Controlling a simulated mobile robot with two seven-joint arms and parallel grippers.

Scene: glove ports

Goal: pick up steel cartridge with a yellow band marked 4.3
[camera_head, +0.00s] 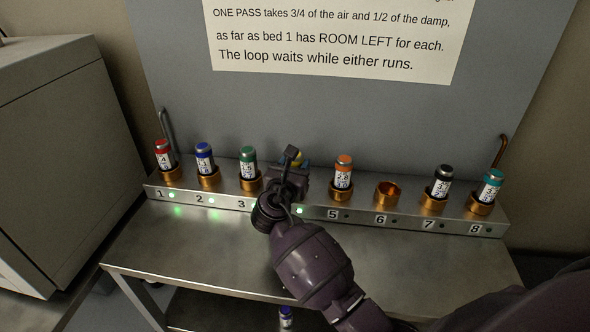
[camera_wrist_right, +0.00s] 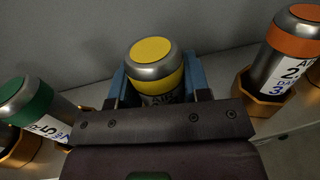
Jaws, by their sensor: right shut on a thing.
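The steel cartridge with a yellow band and yellow cap shows in the right wrist view (camera_wrist_right: 154,62). Its label is mostly hidden, so I cannot read the number. In the head view only a bit of its yellow top (camera_head: 298,157) shows behind my gripper. It stands at the fourth place of the rack. My right gripper (camera_head: 290,172) is shut on the cartridge, its blue fingers (camera_wrist_right: 160,85) on both sides of it. I cannot tell whether the cartridge is still seated in its socket. My left gripper is not in view.
The metal rack (camera_head: 361,219) has numbered sockets. A green-banded cartridge (camera_head: 248,161) and an orange one (camera_head: 343,170) stand on either side. Red (camera_head: 164,154), blue (camera_head: 205,159), black (camera_head: 442,181) and teal (camera_head: 490,185) ones stand further out. Socket 6 (camera_head: 388,193) is empty. A sign board rises behind.

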